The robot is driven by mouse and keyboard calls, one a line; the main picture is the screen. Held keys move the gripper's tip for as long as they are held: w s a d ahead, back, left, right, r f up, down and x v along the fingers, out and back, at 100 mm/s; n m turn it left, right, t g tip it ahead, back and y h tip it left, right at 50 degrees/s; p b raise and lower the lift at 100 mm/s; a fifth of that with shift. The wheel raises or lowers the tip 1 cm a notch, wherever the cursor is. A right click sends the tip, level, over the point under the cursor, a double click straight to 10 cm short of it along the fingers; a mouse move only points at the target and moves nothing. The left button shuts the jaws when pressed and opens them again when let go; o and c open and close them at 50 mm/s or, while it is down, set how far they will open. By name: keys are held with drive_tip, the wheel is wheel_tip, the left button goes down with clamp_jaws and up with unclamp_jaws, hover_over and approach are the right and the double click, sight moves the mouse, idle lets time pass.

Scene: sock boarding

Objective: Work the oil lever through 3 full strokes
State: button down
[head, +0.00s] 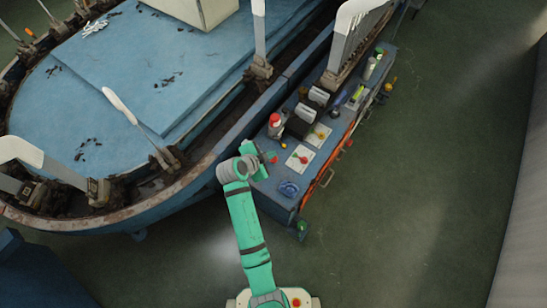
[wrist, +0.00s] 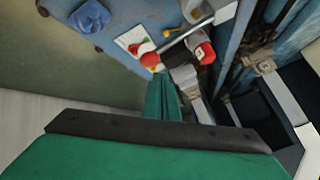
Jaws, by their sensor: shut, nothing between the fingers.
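What looks like the oil lever is a pale rod (wrist: 187,34) with a red ball knob (wrist: 150,59) at its end in the wrist view. In the head view a red knob (head: 272,159) shows beside my gripper (head: 258,163), at the near left part of the blue bench. In the wrist view my green gripper (wrist: 161,80) is shut and empty. Its fingertips lie close to the red knob; I cannot tell whether they touch. The lever's base is hidden or too small to make out.
The blue bench (head: 270,190) also carries a red-topped container (head: 275,121), a white card (head: 299,158), a second card (head: 318,134) and a blue bundle (head: 288,188). A large blue machine (head: 150,60) with pale sock boards stands left. The floor (head: 420,200) right is clear.

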drive_tip(key=shift+w+a+r, duration=0.15)
drive_tip(key=shift+r, duration=1.1)
drive_tip(key=shift+w+a+r, duration=0.1)
drive_tip(key=shift+r, duration=1.15)
